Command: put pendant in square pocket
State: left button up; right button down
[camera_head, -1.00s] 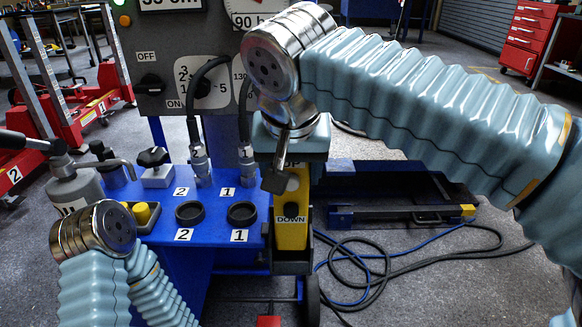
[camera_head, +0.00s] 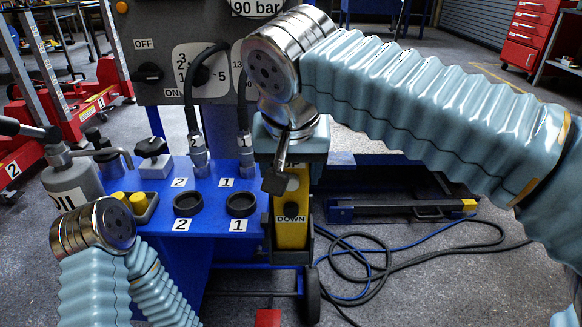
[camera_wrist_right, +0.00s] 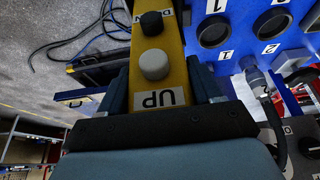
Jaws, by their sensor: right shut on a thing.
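The pendant (camera_head: 291,232) is a yellow box with a DOWN label in the head view. In the right wrist view the pendant (camera_wrist_right: 160,40) shows a black button, a pale button and an UP label. My right gripper (camera_wrist_right: 158,88) is shut on it, one finger on each side, and holds it upright at the right edge of the blue table. My left arm reaches in from the lower left; its gripper is out of the picture. I cannot make out an empty square pocket; the pendant and my right wrist cover part of the table's right edge.
The blue table (camera_head: 222,180) bears two round black cups (camera_head: 188,204), hose plugs, a dark tray (camera_head: 150,212) with yellow caps and a grey bottle (camera_head: 75,184). A grey control panel (camera_head: 185,60) stands behind. Cables (camera_head: 370,265) lie on the floor at right.

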jog(key=shift+f+b, duration=0.7)
jog(key=shift+f, duration=0.25)
jog(key=shift+c, duration=0.6)
grip_release()
jog(key=p+v, duration=0.5)
jog(key=v, duration=0.9)
jog(key=shift+w+f, duration=0.1)
